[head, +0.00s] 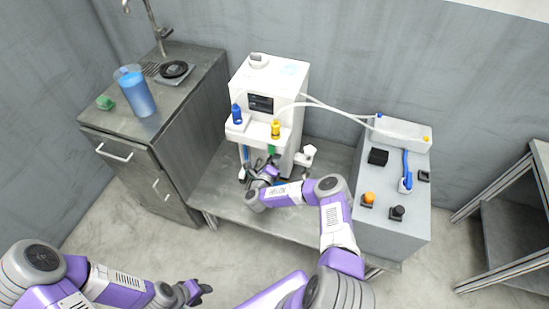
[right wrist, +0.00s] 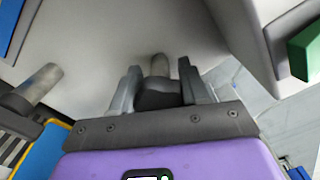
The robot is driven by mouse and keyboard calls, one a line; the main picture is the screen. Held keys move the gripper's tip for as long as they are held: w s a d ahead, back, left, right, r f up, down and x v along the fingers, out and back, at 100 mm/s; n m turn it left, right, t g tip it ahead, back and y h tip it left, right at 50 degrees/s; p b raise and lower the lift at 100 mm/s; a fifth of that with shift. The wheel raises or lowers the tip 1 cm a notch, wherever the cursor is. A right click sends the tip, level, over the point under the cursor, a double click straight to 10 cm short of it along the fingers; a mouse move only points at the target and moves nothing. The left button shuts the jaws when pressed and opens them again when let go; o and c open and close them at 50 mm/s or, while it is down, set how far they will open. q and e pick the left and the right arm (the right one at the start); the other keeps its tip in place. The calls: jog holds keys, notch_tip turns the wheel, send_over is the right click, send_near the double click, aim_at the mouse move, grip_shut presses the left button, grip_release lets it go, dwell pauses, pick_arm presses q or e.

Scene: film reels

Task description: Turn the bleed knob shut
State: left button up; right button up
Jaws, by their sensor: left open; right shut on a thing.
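The white machine (head: 270,85) stands on the low metal bench. My right gripper (head: 262,172) is at the lower front of this machine, and the arm hides most of what it holds. In the right wrist view its fingers (right wrist: 158,70) are closed on the sides of a dark rounded knob (right wrist: 158,94), which looks like the bleed knob. A grey stub (right wrist: 160,66) sticks up just beyond it. How far the knob is turned cannot be told. My left gripper (head: 195,291) is open and empty, low in the head view, away from the machine.
A grey stub (right wrist: 38,82) and a green part (right wrist: 306,50) flank the right gripper. A grey control box (head: 385,220) with an orange button (head: 368,198) stands to the right. A steel sink cabinet (head: 125,140) with a blue jug (head: 137,98) stands left. The front floor is free.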

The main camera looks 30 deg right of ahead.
jog(key=shift+m, duration=0.5)
jog(key=o, duration=1.1)
jog(key=shift+c, duration=0.2)
jog(key=p+v, duration=0.2)
jog(key=v, duration=0.5)
jog(key=shift+s+a, duration=0.25)
